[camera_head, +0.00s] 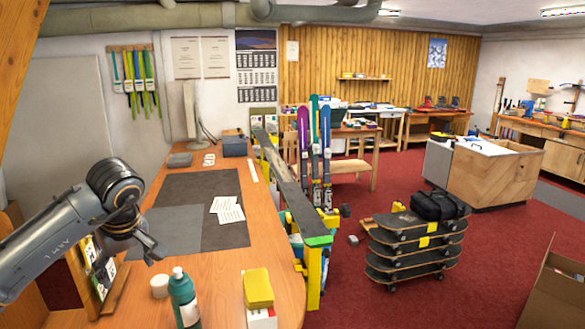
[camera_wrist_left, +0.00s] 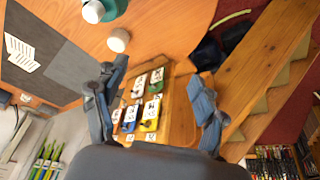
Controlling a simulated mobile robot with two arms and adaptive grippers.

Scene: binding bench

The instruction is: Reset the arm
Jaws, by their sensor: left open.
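My left arm (camera_head: 60,232) comes in from the left in the head view, over the left end of the wooden desk. My left gripper (camera_head: 150,248) hangs over the near-left part of the desk, beside the dark desk mat (camera_head: 188,228), and looks empty. In the left wrist view its two fingers (camera_wrist_left: 158,72) are spread wide with nothing held between them. Behind them is a wooden rack with small coloured items on cards (camera_wrist_left: 150,114). My right gripper is in neither view.
A green bottle (camera_head: 183,296), a white round lid or cup (camera_head: 159,286) and a yellow sponge-like block (camera_head: 258,287) stand near the desk's front. Paper sheets (camera_head: 227,209) lie on the mat. Stacked skateboards (camera_head: 418,240) stand on the red floor right of the ski bench.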

